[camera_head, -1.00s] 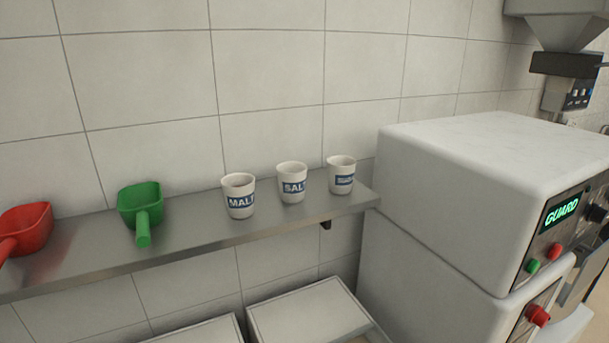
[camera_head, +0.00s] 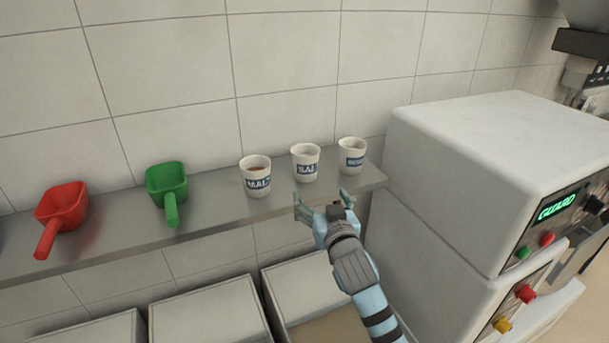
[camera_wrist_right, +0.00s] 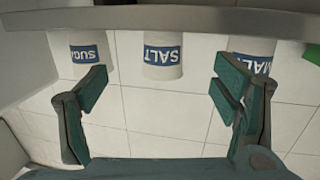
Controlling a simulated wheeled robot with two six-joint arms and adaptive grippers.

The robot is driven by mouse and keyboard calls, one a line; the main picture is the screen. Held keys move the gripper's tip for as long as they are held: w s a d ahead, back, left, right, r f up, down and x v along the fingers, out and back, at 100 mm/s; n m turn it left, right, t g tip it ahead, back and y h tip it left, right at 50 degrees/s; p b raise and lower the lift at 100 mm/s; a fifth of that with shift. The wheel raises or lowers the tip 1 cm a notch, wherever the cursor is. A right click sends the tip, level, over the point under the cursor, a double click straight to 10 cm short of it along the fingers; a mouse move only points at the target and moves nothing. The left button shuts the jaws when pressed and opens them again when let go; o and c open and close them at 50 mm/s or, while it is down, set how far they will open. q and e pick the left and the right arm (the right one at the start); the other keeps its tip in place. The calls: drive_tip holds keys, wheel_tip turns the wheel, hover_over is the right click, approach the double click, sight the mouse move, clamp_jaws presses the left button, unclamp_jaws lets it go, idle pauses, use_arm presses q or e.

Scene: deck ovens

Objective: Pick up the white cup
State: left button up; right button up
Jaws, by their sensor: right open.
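Three white cups with blue labels stand upright in a row on a steel shelf (camera_head: 210,208). They are the MALT cup (camera_head: 256,177) at left, the SALT cup (camera_head: 305,163) in the middle and a third cup (camera_head: 351,156) at right. My right gripper (camera_head: 322,203) is open and empty at the shelf's front edge, just in front of the SALT and third cups. In the right wrist view, which is upside down, the SALT cup (camera_wrist_right: 162,60) shows between the spread fingers, beyond their tips. The third cup (camera_wrist_right: 90,56) there reads "SUG". My left gripper is out of view.
A green scoop (camera_head: 167,187) and a red scoop (camera_head: 62,212) lie on the shelf left of the cups. A white machine (camera_head: 480,150) stands close to the shelf's right end. Pale bins (camera_head: 205,305) sit below. A tiled wall backs the shelf.

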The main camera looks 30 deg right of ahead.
sight(305, 166)
drive_tip(key=x, duration=0.9)
drive_tip(key=r+x, duration=0.1)
drive_tip(key=x, duration=0.4)
drive_tip(key=shift+w+a, duration=0.25)
drive_tip(key=shift+w, duration=0.2)
drive_tip(key=shift+s, duration=0.1)
drive_tip(key=c, duration=1.3)
